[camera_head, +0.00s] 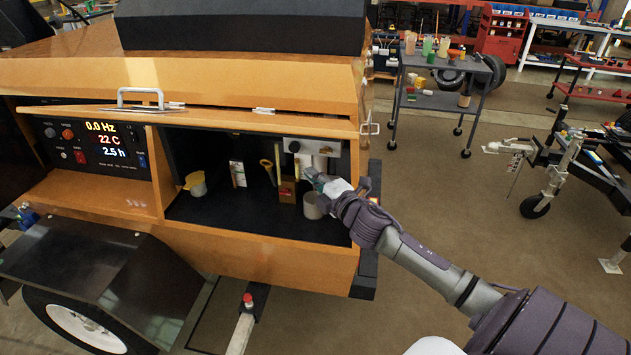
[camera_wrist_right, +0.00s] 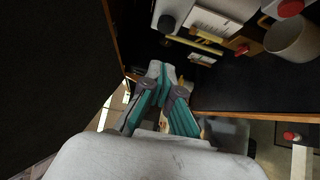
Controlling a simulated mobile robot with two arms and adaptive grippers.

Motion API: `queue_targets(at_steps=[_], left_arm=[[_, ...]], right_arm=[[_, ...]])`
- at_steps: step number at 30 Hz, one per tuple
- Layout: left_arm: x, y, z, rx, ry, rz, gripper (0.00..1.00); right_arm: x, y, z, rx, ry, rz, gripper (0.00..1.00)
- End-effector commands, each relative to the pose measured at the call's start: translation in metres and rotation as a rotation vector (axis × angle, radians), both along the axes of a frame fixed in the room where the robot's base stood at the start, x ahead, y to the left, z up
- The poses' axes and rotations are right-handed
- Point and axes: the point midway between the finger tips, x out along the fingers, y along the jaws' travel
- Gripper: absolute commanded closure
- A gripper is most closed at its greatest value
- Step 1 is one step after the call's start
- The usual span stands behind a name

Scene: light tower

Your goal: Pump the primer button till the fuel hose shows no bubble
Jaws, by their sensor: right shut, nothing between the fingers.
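A dark round knob (camera_head: 294,146), possibly the primer button, sits on a pale panel (camera_head: 325,147) at the back right of the open compartment. It also shows in the right wrist view (camera_wrist_right: 167,23). A thin yellow upright piece (camera_head: 278,160), perhaps the fuel hose, runs below the panel; the wrist view shows yellow strips (camera_wrist_right: 195,46) there. I cannot tell whether there is a bubble. My right gripper (camera_head: 312,174) is inside the compartment, below and right of the knob and apart from it. Its fingers (camera_wrist_right: 163,70) are closed and empty. My left gripper is not in view.
A grey cup (camera_head: 312,205) stands beneath my right gripper. A yellow-topped container (camera_head: 195,184), a white carton (camera_head: 237,174) and a brown block (camera_head: 287,190) are in the compartment. The display panel (camera_head: 98,147) is left; the compartment's right wall is close to my wrist.

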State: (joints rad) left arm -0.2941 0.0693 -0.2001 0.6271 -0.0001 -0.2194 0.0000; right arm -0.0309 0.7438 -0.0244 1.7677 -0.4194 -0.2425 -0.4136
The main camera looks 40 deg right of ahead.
Motion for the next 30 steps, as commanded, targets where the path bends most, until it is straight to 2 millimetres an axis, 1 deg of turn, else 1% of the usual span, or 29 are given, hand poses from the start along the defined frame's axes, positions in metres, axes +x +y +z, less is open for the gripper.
queue_targets(at_steps=[2, 6, 23, 25, 26, 29, 30], left_arm=[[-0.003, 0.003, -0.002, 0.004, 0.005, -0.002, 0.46], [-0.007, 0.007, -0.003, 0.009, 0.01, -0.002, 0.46], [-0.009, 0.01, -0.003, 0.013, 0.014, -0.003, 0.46], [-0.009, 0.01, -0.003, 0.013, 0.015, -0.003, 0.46], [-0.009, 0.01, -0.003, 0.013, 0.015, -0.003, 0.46], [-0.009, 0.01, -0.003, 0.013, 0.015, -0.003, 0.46], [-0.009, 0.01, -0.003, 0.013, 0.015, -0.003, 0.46]], right_arm=[[-0.006, 0.0, -0.001, -0.001, 0.001, 0.0, 1.0], [-0.011, 0.001, 0.0, -0.001, 0.0, -0.001, 1.0], [-0.01, 0.0, -0.001, 0.002, 0.002, -0.001, 1.0], [-0.011, -0.002, -0.01, 0.017, 0.017, -0.009, 1.0], [-0.012, -0.003, -0.018, 0.031, 0.029, -0.015, 1.0], [-0.016, -0.012, -0.063, 0.107, 0.098, -0.052, 1.0], [-0.02, -0.015, -0.088, 0.15, 0.137, -0.073, 1.0]])
